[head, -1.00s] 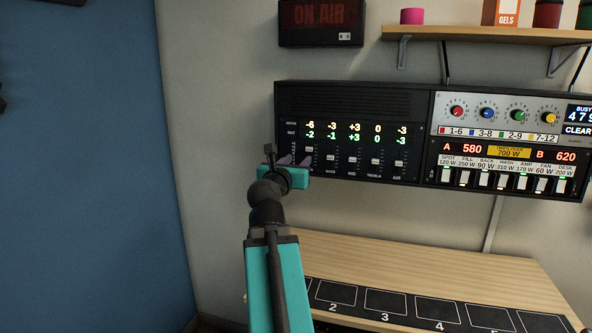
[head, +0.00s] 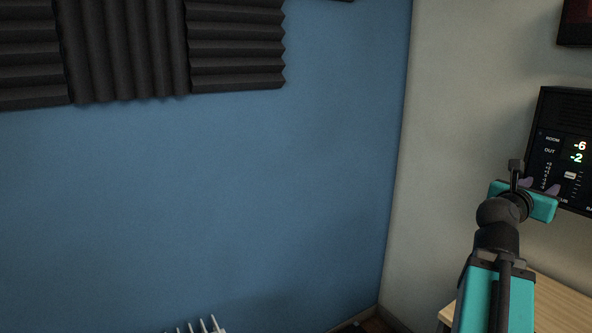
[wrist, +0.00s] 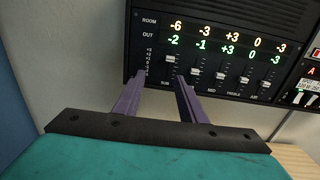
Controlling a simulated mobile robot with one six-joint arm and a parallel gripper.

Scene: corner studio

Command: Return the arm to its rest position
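My arm reaches forward at the right of the head view, with my gripper (head: 538,186) in front of the left end of the black equalizer panel (head: 570,150). In the wrist view my gripper (wrist: 155,84) has its two purple fingers apart with nothing between them. The panel (wrist: 215,15) fills the upper part of that view, with its lit ROOM and OUT numbers and a row of sliders below. The fingertips appear close to the leftmost sliders, the SUB slider (wrist: 170,59) among them; I cannot tell whether they touch.
A blue wall (head: 220,200) with dark acoustic foam (head: 125,50) fills the left and middle of the head view. A wooden desk (head: 560,300) is at the lower right. A white pronged object (head: 205,327) shows at the bottom edge. Another panel (wrist: 312,75) lies right of the sliders.

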